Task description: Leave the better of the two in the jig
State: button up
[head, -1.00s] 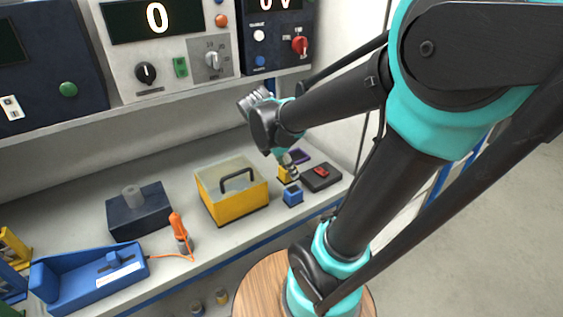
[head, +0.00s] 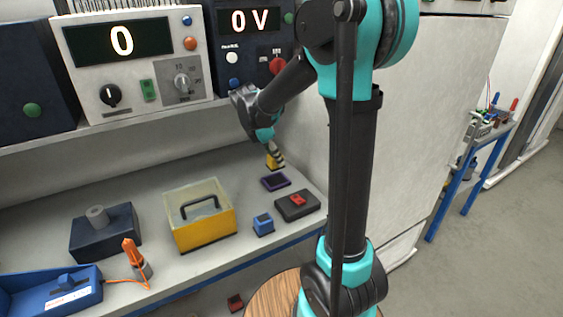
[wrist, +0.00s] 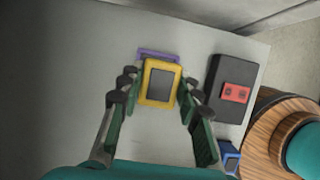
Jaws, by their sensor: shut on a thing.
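My gripper (wrist: 157,90) is shut on a yellow block (wrist: 158,83) with a grey face, seen between the fingers in the wrist view. In the head view the yellow block (head: 275,161) hangs from my gripper, seemingly above the bench. A shallow purple frame (head: 275,182) lies on the bench just below it in the picture; in the wrist view the block partly hides the purple frame (wrist: 158,53). A similar blue block (head: 263,225) stands apart on the bench, nearer the front edge. I cannot tell for certain which piece is the jig.
A black box with a red piece (head: 297,205) sits right of the blue block. A shelf (head: 150,118) with meters hangs above, and a pale wall rises behind my arm.

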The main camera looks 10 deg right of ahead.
jog(key=shift+w, duration=0.1)
jog(key=shift+f, duration=0.1)
jog(key=shift+f, duration=3.2)
jog(key=o, duration=1.3)
